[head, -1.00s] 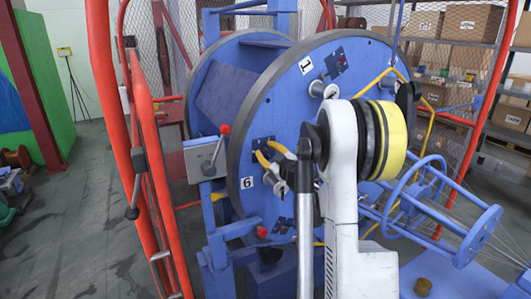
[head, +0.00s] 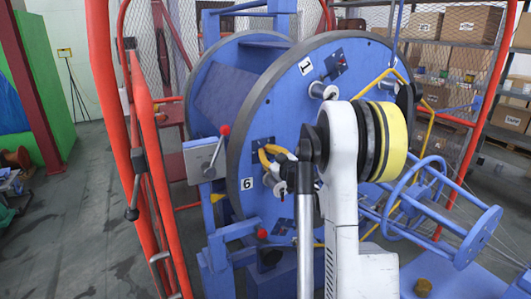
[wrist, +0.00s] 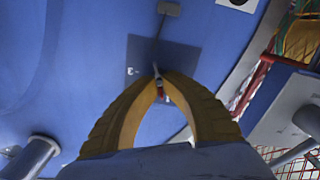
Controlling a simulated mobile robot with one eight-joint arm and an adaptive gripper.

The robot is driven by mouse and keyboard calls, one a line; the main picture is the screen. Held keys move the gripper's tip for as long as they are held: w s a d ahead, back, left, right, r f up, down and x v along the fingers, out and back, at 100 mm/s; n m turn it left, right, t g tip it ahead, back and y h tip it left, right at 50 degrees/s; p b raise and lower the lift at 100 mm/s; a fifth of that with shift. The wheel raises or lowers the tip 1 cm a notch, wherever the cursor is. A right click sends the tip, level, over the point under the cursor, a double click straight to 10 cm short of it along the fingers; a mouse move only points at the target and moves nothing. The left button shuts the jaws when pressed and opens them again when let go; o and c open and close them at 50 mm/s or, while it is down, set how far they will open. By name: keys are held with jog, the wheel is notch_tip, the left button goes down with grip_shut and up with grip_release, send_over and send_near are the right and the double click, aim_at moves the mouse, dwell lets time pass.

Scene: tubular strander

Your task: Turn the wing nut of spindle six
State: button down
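The blue disc (head: 300,115) carries a white label "6" (head: 247,183), with a dark mounting plate (head: 263,143) near it. My gripper (head: 268,155) is at this plate, its yellow fingers pointing at the disc. In the wrist view the fingertips (wrist: 161,76) come together over the plate (wrist: 135,58). A small red-and-pale piece, apparently the wing nut (wrist: 160,89), shows between the fingers. A thin rod with a grey end (wrist: 169,9) runs up from there. The fingers hide most of the wing nut, and in the head view it cannot be made out.
A grey box with a red-knobbed lever (head: 205,158) stands just left of the disc. Red guard rails (head: 150,150) stand further left. A silver spindle (head: 323,92) sticks out by label "1" (head: 305,65). A silver cylinder (wrist: 35,152) is low left in the wrist view.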

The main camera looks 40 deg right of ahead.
jog(key=m, duration=0.6)
jog(key=shift+d, duration=0.2)
jog(key=m+b, duration=0.1)
jog(key=m, duration=0.5)
jog(key=shift+d+f+m, duration=0.1)
jog(key=shift+d+m, duration=0.05)
jog(key=shift+m, duration=0.15)
jog(key=m, duration=0.4)
jog(key=shift+d+f+m, duration=0.1)
jog(key=shift+m, duration=0.2)
jog(key=m, duration=0.4)
jog(key=shift+f+m, duration=0.1)
jog(key=shift+m, duration=0.3)
jog(key=c, duration=1.6)
grip_release()
jog(key=shift+s, duration=0.15)
